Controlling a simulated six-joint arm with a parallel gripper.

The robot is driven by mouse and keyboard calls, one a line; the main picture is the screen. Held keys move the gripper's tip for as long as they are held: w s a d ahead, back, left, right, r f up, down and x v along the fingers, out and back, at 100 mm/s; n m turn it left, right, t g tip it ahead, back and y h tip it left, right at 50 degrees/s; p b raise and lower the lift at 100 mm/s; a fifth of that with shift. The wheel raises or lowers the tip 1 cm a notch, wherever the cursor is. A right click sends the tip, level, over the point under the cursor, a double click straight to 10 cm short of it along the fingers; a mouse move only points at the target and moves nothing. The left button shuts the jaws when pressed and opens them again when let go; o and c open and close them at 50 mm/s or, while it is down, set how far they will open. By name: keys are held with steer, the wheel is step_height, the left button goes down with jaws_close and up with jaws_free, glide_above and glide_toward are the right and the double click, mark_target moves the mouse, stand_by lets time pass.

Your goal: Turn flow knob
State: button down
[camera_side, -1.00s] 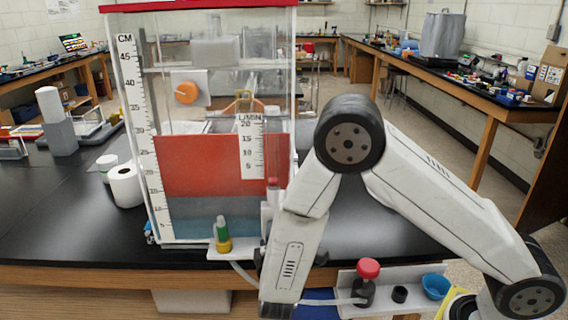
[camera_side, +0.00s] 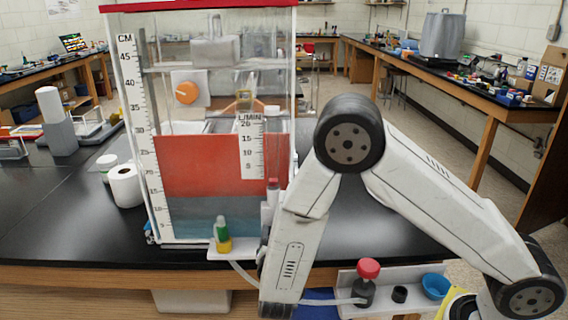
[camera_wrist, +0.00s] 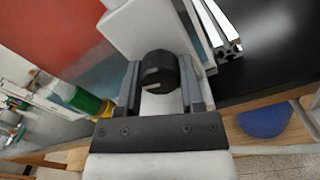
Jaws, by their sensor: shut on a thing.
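A round black knob (camera_wrist: 158,62) with a light pointer mark sits on a white mount beside the clear tank in the wrist view. My gripper (camera_wrist: 159,76) has one finger on each side of the knob and is shut on it. The pointer mark faces my gripper, angled toward lower left in that view. In the side view my arm covers the knob and the gripper's fingers. The clear tank (camera_side: 180,215) holds a red layer above a blue-grey one, with an L/MIN scale (camera_side: 252,150) on its front.
A green and yellow fitting (camera_side: 222,235) stands on a small shelf left of my arm. An orange knob (camera_side: 187,92) is higher on the tank.

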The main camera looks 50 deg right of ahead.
steer(key=shift+n, duration=0.4)
steer(key=shift+c, duration=1.1)
jaws_free()
steer(key=shift+a, duration=0.1)
steer(key=v, duration=0.7)
steer(key=shift+s+a, duration=0.25)
steer(key=shift+s, duration=0.1)
